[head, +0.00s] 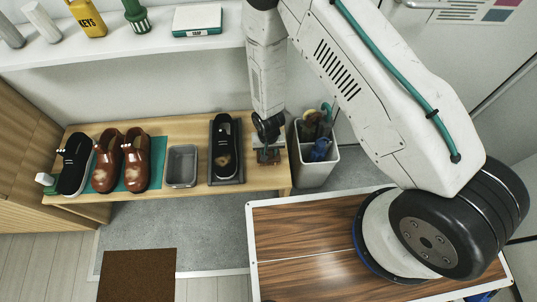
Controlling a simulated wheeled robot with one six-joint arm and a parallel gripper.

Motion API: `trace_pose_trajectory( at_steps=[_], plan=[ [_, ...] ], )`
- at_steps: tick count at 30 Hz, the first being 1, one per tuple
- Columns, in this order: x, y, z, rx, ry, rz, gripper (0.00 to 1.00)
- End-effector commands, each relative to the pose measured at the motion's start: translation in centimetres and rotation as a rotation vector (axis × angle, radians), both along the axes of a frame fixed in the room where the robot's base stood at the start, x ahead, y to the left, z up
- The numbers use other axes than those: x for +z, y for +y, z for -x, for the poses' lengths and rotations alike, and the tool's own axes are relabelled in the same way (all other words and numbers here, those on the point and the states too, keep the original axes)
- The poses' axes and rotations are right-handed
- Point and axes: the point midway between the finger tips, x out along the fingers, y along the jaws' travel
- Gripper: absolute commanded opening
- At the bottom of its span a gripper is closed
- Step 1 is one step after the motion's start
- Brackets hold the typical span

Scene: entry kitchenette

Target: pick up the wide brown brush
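My gripper (268,150) points down over the right end of the wooden bench, between a black shoe and a white bin. A small brown and grey thing, which may be the wide brown brush (268,157), shows right under the fingers. The gripper and arm hide much of it, and its bristles and shape are too small to make out. The fingers are dark and tiny in this view, so I cannot tell whether they are apart or closed on it.
The black shoe (225,150) lies on a dark tray, left of my gripper. A grey tray (182,167), brown shoes (136,160) on a teal mat and another black shoe (74,164) are further left. The white bin (315,172) holds several items. A shelf (130,48) overhangs behind.

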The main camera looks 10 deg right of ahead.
Motion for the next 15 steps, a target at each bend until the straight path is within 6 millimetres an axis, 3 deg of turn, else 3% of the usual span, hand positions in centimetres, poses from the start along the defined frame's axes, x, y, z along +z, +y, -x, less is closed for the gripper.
trace_pose_trajectory(
  at_steps=[8, 15],
  plan=[
    [0.7, 0.0, 0.0, 0.0, -0.001, -0.001, 0.03],
    [3.5, 0.0, -0.1, 0.0, -0.004, -0.004, 0.03]
  ],
)
